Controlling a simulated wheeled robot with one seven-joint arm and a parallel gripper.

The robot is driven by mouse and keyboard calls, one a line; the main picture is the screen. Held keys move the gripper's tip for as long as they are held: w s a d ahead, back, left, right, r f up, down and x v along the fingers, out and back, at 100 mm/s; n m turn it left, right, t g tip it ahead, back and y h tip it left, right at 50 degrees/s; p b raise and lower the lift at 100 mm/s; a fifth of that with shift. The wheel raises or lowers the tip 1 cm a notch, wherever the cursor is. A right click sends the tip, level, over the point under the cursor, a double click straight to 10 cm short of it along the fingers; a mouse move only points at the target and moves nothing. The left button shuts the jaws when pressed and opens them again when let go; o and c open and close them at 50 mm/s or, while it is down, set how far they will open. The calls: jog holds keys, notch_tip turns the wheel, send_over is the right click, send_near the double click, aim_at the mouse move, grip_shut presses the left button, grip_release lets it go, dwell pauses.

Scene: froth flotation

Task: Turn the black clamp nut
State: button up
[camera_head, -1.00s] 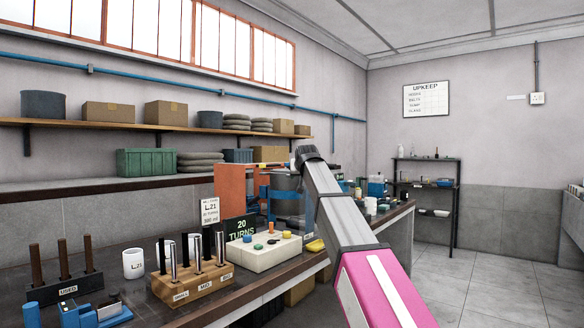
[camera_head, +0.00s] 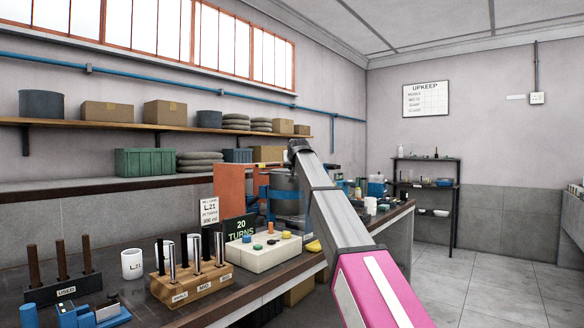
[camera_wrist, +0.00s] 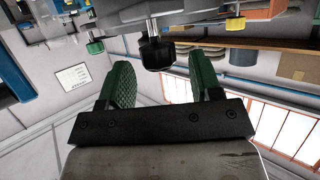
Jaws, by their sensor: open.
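In the wrist view, a black clamp nut (camera_wrist: 156,53) with a ridged side hangs under a grey metal part at the top middle. My gripper (camera_wrist: 163,72) has two green ridged fingers, spread wide apart with nothing between their pads near the palm. The nut lies just beyond the fingertips, in line with the gap between them; I cannot tell whether either finger touches it. In the head view my arm reaches toward the orange and blue machine (camera_head: 232,188) on the bench and hides part of it. The nut and my fingers cannot be made out there.
A green knob (camera_wrist: 95,47) and a yellow knob (camera_wrist: 235,23) flank the nut in the wrist view. On the bench are a cream button box (camera_head: 262,254), a "20 TURNS" sign (camera_head: 240,229), a wooden tool block (camera_head: 192,284) and a mug (camera_head: 132,264). Open floor lies right.

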jog(key=shift+x, duration=1.05)
jog(key=c, duration=0.9)
jog(key=shift+c, duration=0.2)
